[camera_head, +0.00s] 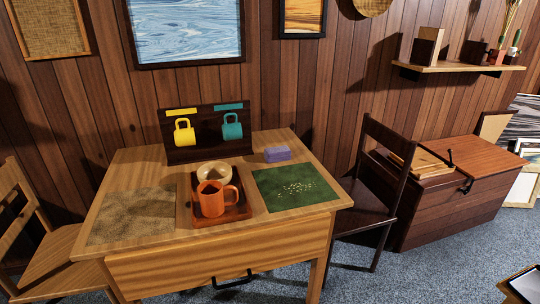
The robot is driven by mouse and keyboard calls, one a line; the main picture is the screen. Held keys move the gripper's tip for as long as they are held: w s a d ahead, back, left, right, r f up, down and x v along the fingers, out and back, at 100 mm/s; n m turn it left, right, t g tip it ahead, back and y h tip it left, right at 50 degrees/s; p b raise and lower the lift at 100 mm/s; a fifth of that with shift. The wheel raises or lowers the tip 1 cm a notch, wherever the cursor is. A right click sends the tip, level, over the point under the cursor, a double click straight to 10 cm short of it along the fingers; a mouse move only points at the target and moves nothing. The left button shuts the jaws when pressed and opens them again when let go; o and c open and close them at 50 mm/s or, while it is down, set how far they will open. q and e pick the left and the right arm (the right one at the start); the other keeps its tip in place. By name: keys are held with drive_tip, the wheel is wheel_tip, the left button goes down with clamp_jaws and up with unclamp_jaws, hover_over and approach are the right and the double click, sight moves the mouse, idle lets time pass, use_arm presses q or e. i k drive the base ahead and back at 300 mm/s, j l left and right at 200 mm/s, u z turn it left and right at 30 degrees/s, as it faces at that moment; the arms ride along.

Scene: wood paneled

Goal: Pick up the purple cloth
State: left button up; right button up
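The purple cloth (277,154) looks like a small folded block. It lies on the wooden table (140,162) towards the back right, just behind the green mat (275,195) and to the right of the tray with the mug. Nothing covers it from this view. Neither of my grippers is in the head view, so their state does not show.
An orange mug (212,199) and a bowl (214,171) stand on a red-brown tray (243,210). A dark rack (178,157) holds a yellow and a teal mug behind. Chairs stand left and right (370,208). A dark chest (430,215) is farther right.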

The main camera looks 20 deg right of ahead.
sight(279, 154)
drive_tip(key=i+l+u, duration=0.1)
drive_tip(key=l+u, duration=0.35)
drive_tip(key=i+l+u, duration=0.1)
drive_tip(key=l+u, duration=0.75)
